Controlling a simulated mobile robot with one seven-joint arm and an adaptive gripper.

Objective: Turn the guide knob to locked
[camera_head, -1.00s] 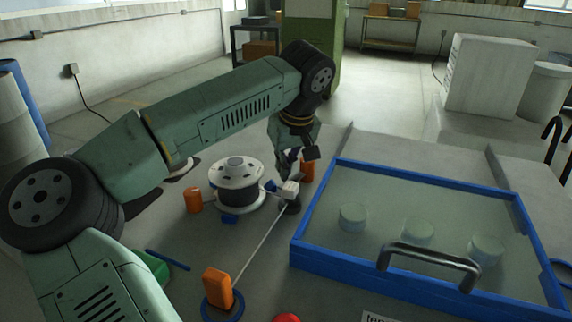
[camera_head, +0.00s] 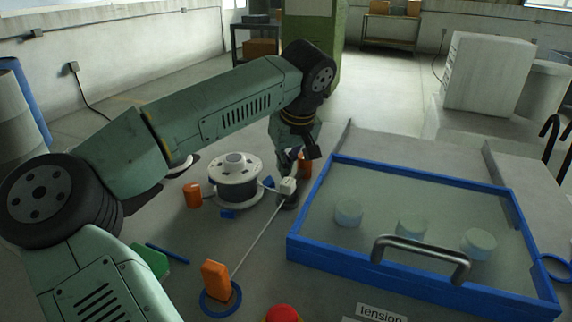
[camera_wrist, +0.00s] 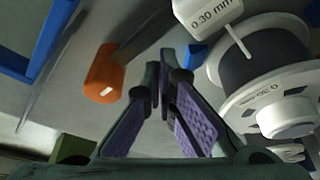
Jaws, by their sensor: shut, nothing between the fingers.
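Several orange knobs stand on the grey bench. The one by my gripper (camera_wrist: 165,85) shows in the wrist view as an orange knob (camera_wrist: 104,75) with a white mark, just left of my fingers and apart from them. It appears to be the orange piece (camera_head: 305,165) partly behind my wrist in the head view. Another orange knob (camera_head: 216,280) stands on a blue ring at the front, and one (camera_head: 192,194) is left of the spool. I cannot read which is the guide knob. My fingers are together and empty; the head view mostly hides them.
A wire spool (camera_head: 235,178) stands close beside my gripper, with a white 0.30 mm tag (camera_wrist: 207,12) near it. A thin wire runs to the front knob. A blue-rimmed tray (camera_head: 340,264) with a dark handle (camera_head: 420,254) fills the right. A red button (camera_head: 284,313) is at the front.

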